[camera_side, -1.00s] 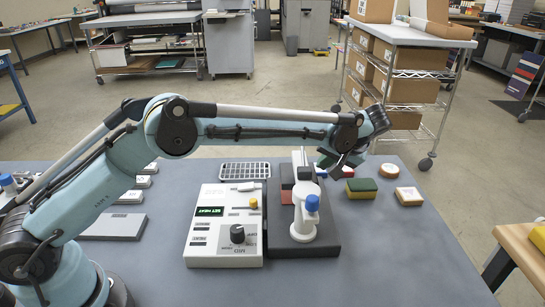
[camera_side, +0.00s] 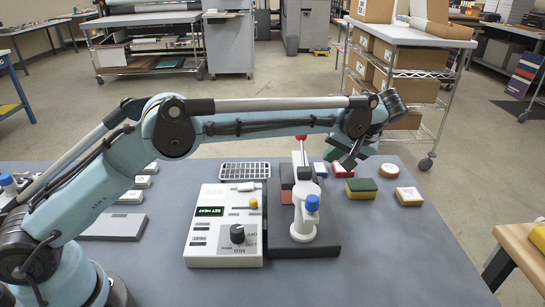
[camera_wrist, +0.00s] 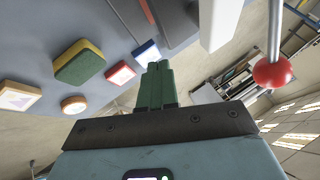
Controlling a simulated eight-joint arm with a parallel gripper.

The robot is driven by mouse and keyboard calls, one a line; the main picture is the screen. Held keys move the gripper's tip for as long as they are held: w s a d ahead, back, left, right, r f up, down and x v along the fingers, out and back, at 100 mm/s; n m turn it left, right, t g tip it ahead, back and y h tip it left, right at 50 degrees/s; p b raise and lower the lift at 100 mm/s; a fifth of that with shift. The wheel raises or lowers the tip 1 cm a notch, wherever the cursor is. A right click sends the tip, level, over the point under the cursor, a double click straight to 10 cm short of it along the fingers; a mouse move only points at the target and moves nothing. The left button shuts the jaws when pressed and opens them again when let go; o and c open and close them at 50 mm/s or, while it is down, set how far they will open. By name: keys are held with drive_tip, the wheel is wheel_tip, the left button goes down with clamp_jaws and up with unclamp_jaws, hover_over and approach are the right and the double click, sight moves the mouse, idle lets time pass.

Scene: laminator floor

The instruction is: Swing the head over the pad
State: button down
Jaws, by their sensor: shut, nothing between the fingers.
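The press stands on a dark base (camera_side: 304,251) in the middle of the table. Its white head arm (camera_side: 305,222), with a blue knob (camera_side: 312,203), lies along the base. A red ball (camera_side: 301,138) shows at the far end, just under my forearm. A dark red block (camera_side: 287,192) sits at the base's left; I cannot tell if this is the pad. My gripper (camera_side: 348,163) is shut and empty, to the right of the head. In the wrist view my gripper (camera_wrist: 157,83) points left of the white arm (camera_wrist: 215,22) and the red ball (camera_wrist: 273,73), apart from both.
A white control box (camera_side: 224,225) stands left of the press, with a grey rack (camera_side: 245,170) behind it. A green and yellow block (camera_side: 361,188), a round tan piece (camera_side: 409,196), and red and blue pieces lie to the right. The table's right front is clear.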

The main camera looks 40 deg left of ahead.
drive_tip(key=v, duration=0.7)
drive_tip(key=s+a+r+m+t+h, duration=0.2)
drive_tip(key=s+a+r+m+h, duration=0.3)
drive_tip(key=s+a, duration=0.5)
drive_tip(key=s+a+f+t, duration=0.1)
drive_tip(key=s+a+f, duration=0.1)
drive_tip(key=s+f, duration=0.1)
drive_tip(key=s+a+f+t+h, duration=0.1)
drive_tip(key=s+f, duration=0.1)
drive_tip(key=s, duration=0.4)
drive_tip(key=s+a+f+m+t+h, duration=0.1)
drive_tip(key=s+a+f, duration=0.1)
drive_tip(key=s, duration=0.3)
drive_tip(key=shift+s+a+f, duration=0.25)
drive_tip(key=shift+a+f, duration=0.05)
drive_tip(key=shift+f, duration=0.5)
